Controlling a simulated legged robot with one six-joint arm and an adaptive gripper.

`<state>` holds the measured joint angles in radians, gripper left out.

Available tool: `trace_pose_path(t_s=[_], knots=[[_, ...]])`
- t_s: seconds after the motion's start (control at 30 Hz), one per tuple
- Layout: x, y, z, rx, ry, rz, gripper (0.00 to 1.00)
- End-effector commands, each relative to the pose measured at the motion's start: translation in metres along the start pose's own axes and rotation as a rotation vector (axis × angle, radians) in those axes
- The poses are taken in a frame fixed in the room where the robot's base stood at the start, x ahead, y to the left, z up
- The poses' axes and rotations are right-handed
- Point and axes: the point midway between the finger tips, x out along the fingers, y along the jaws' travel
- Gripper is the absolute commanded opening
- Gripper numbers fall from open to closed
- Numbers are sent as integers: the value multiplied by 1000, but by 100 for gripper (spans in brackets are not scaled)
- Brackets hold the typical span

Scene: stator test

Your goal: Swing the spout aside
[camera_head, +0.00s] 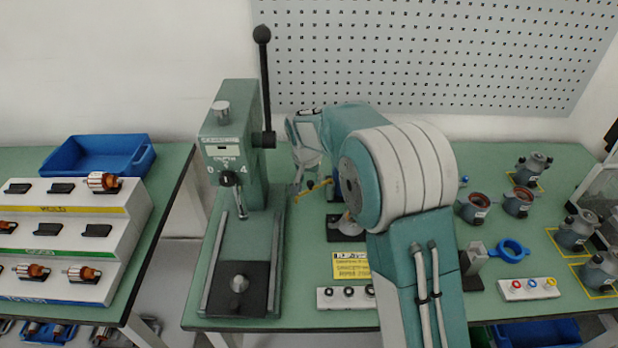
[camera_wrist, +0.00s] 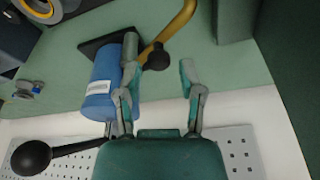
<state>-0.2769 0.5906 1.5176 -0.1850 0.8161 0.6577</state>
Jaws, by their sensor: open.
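The spout (camera_wrist: 178,24) is a curved brass-yellow tube with a black knob (camera_wrist: 157,59) at its end, in the wrist view. It also shows as a short yellow piece in the head view (camera_head: 318,186). Beside it a blue cylinder with a white label (camera_wrist: 100,88) stands on a dark base. My gripper (camera_wrist: 160,60) is open. In the wrist view, the knob appears between the fingertips, nearer the left one; contact cannot be told. The left finger overlaps the blue cylinder. In the head view my arm hides most of the cylinder and part of the spout, near my gripper (camera_head: 306,176).
A green lever press (camera_head: 228,150) stands just left of my gripper, its black-knobbed lever (camera_head: 264,80) rising high. A perforated panel (camera_head: 430,50) is behind. A yellow sign (camera_head: 350,265) and a white button strip (camera_head: 345,298) lie in front. Several grey housings (camera_head: 516,200) stand right.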

Motion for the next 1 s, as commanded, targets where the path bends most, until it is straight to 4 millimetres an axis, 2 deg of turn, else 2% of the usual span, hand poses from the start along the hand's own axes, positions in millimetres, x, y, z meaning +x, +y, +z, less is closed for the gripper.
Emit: trace_pose_path(t_s=[0.17,0.8,1.0], knots=[[-2,0,0,0,1,0,50],[-55,0,0,0,1,-1,50],[-60,0,0,0,-1,0,50]])
